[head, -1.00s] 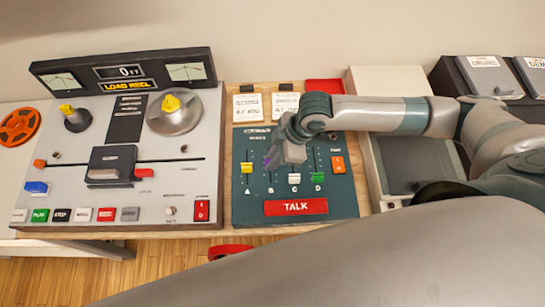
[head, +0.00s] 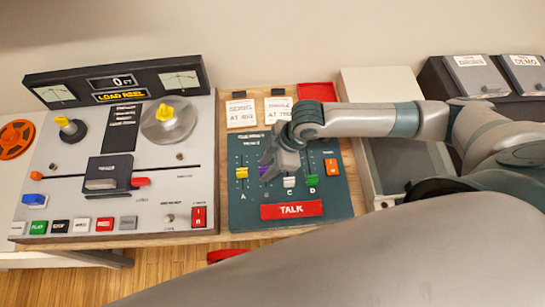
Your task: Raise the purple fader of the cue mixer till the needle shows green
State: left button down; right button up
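The cue mixer (head: 237,211) is a dark teal panel with coloured faders and a red TALK button (head: 291,211). The purple fader (head: 264,172) is in column B, partly hidden by my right gripper. It lies between the yellow fader (head: 241,172) and the white fader (head: 289,182). My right gripper (head: 270,164) reaches down over the mixer with its tips at the purple fader. Whether it grips the fader is unclear. Two needle meters, left (head: 55,93) and right (head: 180,81), stand on the tape machine; their needles are too small to read. My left gripper is not in view.
The tape machine (head: 75,195) fills the left, with an orange reel (head: 15,138) beside it. The green fader (head: 312,181) and an orange switch (head: 331,166) are to the gripper's right. Two paper notes, including one at left (head: 241,113), lie behind the mixer. Dark boxes stand far right.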

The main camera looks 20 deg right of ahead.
jog(key=b+v, duration=0.3)
jog(key=v, duration=1.4)
jog(key=shift+d, duration=0.15)
jog(key=shift+r, duration=0.2)
